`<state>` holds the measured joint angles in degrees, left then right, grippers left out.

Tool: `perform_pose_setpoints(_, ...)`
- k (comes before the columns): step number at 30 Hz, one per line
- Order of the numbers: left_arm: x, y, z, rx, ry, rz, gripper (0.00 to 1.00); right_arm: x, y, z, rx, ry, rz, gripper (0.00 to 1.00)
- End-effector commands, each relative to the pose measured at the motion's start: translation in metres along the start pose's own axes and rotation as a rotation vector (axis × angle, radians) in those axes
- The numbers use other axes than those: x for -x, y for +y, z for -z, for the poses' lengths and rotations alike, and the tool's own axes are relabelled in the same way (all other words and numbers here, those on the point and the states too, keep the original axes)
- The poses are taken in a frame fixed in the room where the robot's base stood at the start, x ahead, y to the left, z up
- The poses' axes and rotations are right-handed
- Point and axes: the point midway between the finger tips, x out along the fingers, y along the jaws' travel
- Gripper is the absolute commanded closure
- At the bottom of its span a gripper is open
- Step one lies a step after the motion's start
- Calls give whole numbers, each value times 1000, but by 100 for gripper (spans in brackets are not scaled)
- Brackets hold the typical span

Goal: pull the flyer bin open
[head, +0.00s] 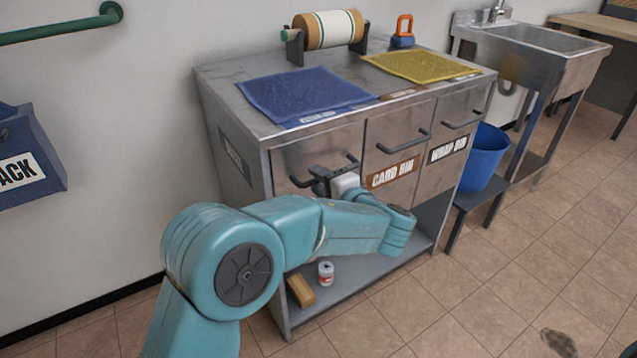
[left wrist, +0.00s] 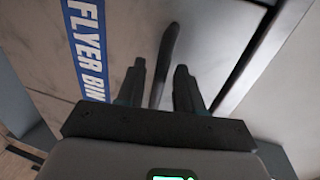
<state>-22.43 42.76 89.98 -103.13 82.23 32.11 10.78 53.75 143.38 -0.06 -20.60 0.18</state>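The flyer bin (head: 300,155) is the leftmost metal front of the steel cabinet, and it looks closed, flush with its neighbours. Its blue FLYER BIN label (left wrist: 88,45) shows in the left wrist view; in the head view my arm and gripper hide it. The dark bar handle (left wrist: 168,50) runs between the two fingers of my left gripper (left wrist: 160,82), with a gap visible on each side. In the head view my left gripper (head: 320,181) is at this handle (head: 350,158), in front of the bin. My right gripper is not in view.
The card bin (head: 391,150) and wrap bin (head: 452,140) sit to the right. Blue and yellow mats lie on the cabinet top (head: 215,75). A can (head: 325,272) and a wooden block (head: 300,291) are on the lower shelf. A blue bucket (head: 484,160) stands right; floor in front is mostly clear.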

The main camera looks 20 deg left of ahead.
Motion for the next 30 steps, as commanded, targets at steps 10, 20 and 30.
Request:
perform_pose_setpoints(10,-14,0,3,-1,2,0,64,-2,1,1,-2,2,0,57)
perform_pose_setpoints(20,-14,0,2,-1,1,0,100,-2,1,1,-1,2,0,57)
perform_pose_setpoints(30,9,6,3,-1,5,1,100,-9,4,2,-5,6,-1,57)
